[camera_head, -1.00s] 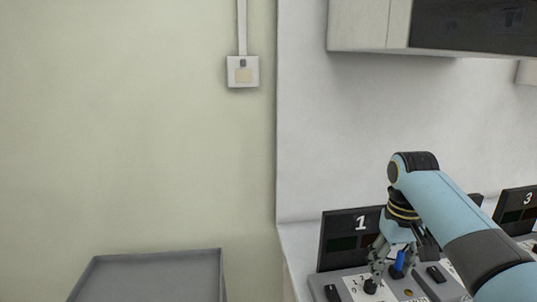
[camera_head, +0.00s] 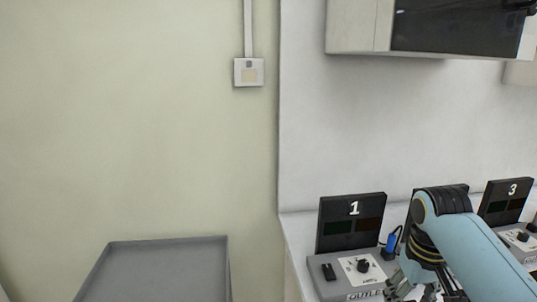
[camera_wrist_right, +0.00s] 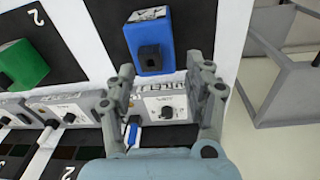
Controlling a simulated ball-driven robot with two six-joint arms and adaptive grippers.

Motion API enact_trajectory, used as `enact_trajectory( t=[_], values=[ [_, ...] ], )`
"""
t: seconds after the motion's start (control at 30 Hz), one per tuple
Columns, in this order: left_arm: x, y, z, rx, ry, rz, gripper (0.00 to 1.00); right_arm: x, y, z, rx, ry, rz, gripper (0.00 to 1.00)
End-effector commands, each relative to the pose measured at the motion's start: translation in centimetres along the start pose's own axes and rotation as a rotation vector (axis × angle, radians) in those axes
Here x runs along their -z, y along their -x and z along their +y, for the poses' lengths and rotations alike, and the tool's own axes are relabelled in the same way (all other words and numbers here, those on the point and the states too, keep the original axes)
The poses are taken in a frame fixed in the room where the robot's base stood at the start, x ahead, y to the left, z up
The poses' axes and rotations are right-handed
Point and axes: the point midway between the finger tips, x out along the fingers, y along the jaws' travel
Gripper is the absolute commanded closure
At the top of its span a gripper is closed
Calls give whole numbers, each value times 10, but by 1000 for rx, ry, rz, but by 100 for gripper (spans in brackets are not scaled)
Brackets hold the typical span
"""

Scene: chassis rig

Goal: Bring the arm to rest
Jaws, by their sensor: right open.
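My right arm comes in from the right in the head view, with its right gripper (camera_head: 412,290) low in front of station 1, partly cut off by the bottom edge. The right wrist view shows this gripper (camera_wrist_right: 168,82) with its two fingers spread and nothing between the tips. A small blue piece (camera_head: 392,242) stands upright in a black base on the station 1 box, apart from the gripper. My left gripper is in neither view.
The black station 1 panel (camera_head: 350,222) and station 3 panel (camera_head: 505,201) stand on the bench. A blue block (camera_wrist_right: 150,38) lies beyond the fingers and a green block (camera_wrist_right: 22,64) lies to the left. A grey tray (camera_head: 165,242) is at lower left.

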Motion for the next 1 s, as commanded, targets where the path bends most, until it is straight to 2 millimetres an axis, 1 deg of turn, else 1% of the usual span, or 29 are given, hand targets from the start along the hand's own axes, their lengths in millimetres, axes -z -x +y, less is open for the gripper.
enact_trajectory(
  t=[0.03, 0.1, 0.17, 0.27, 0.3, 0.37, 0.4, 0.5, 0.7, 1.0],
  values=[
    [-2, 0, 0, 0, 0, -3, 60, -14, -4, 2, -4, 0, 9, 47],
    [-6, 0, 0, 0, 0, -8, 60, -32, -6, 4, -10, 1, 26, 47],
    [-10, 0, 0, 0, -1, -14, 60, -49, -7, 5, -16, 2, 42, 47],
    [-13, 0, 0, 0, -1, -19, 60, -81, -5, 8, -26, 7, 74, 47],
    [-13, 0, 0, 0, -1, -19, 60, -95, -3, 9, -30, 10, 88, 47],
    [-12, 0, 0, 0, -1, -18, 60, -116, 2, 9, -35, 15, 109, 47],
    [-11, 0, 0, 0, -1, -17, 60, -129, 6, 9, -37, 18, 121, 47],
    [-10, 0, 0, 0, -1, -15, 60, -158, 19, 10, -43, 27, 153, 47],
    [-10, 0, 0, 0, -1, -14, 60, -203, 47, 8, -46, 45, 202, 47],
    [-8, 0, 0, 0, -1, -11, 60, -250, 89, 4, -43, 68, 256, 47]
  ],
)
